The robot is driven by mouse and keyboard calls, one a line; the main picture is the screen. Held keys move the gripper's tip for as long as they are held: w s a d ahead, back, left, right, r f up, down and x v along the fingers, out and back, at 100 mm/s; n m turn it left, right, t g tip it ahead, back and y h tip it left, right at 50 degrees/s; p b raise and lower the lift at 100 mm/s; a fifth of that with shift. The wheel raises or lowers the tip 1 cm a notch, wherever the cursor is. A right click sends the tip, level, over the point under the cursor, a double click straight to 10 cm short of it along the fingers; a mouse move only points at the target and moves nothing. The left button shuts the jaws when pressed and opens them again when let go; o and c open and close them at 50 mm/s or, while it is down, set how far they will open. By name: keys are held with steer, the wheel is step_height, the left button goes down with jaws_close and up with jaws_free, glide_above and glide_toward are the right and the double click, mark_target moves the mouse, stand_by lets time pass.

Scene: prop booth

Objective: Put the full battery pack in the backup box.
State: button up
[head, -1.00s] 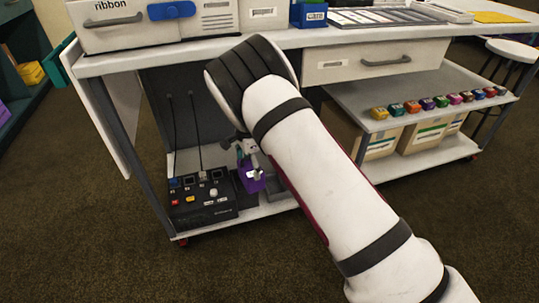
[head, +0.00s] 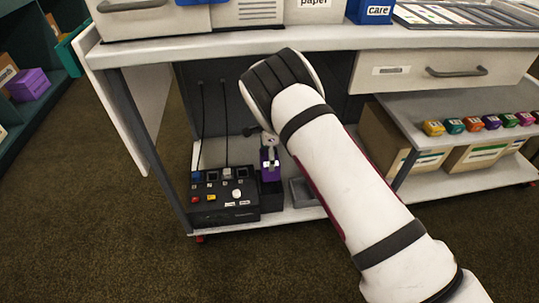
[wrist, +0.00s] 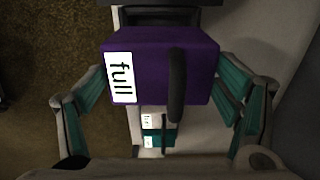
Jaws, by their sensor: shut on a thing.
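The full battery pack (wrist: 160,68) is a purple block with a white "full" label and a dark strap in the wrist view. My gripper (wrist: 160,92) is shut on it, with teal-lined fingers at both sides. In the head view the purple pack (head: 269,157) hangs upright below my gripper (head: 268,148), above or at a dark box (head: 271,193) beside the black charger unit. I cannot tell whether it touches that box. No backup label is readable, so I cannot tell which container is the backup box. A teal block with white labels (wrist: 158,136) shows below the pack.
The black charger (head: 222,203) with buttons and cables stands on the lower shelf. A grey open tray (head: 304,192) lies right of the dark box. Several coloured small blocks sit on the right shelf (head: 460,107). Carpet is clear in front.

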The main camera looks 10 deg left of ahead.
steer(key=shift+f+b, duration=1.35)
steer(key=shift+f, duration=0.75)
steer(key=shift+f, duration=0.3)
steer(key=shift+f, duration=0.75)
steer(key=shift+f, duration=0.35)
steer(key=shift+f, duration=0.35)
steer(key=shift+a+f, duration=0.1)
steer(key=shift+f, duration=0.25)
steer(key=shift+f, duration=0.35)
steer(key=shift+f, duration=0.35)
steer(key=shift+f, duration=0.4)
